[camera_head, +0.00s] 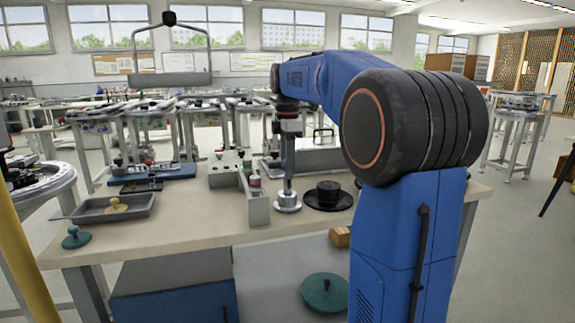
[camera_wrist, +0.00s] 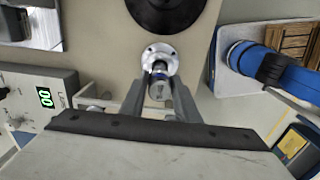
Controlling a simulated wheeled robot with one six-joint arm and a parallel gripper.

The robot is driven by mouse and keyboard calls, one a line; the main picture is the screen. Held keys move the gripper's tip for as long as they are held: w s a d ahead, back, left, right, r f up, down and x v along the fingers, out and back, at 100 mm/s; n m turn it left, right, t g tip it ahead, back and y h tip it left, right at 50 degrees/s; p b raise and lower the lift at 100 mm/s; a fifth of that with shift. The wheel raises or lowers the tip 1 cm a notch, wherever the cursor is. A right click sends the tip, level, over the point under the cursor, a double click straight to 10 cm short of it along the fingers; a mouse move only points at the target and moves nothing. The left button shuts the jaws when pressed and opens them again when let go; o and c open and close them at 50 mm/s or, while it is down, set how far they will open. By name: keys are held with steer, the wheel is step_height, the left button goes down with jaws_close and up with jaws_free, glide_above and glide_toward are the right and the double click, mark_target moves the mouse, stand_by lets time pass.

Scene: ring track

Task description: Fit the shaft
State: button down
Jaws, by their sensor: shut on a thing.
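My gripper (camera_head: 288,182) points straight down over the workbench, at the end of my blue arm. In the wrist view its two fingers (camera_wrist: 159,98) are closed around a short metallic cylinder, which I take to be the shaft (camera_wrist: 158,88). A round silver flange with bolt holes (camera_wrist: 160,56) lies directly beyond the shaft's end; it also shows under the gripper in the head view (camera_head: 288,206). The shaft lines up closely with the flange's middle. I cannot tell whether it is inside the bore or just above it. The fingers hide part of the shaft.
A black round stepped part (camera_head: 328,196) sits close right of the flange. A grey block fixture (camera_head: 257,203) stands close left. A grey tray (camera_head: 108,209) and a teal knobbed disc (camera_head: 76,238) are farther left. The bench front (camera_head: 190,240) is clear.

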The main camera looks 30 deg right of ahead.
steer(key=shift+f, duration=1.4)
steer(key=c, duration=1.3)
jaws_free()
steer(key=shift+o, duration=0.2)
step_height(320, 180, up, 17)
steer(key=shift+r, duration=0.15)
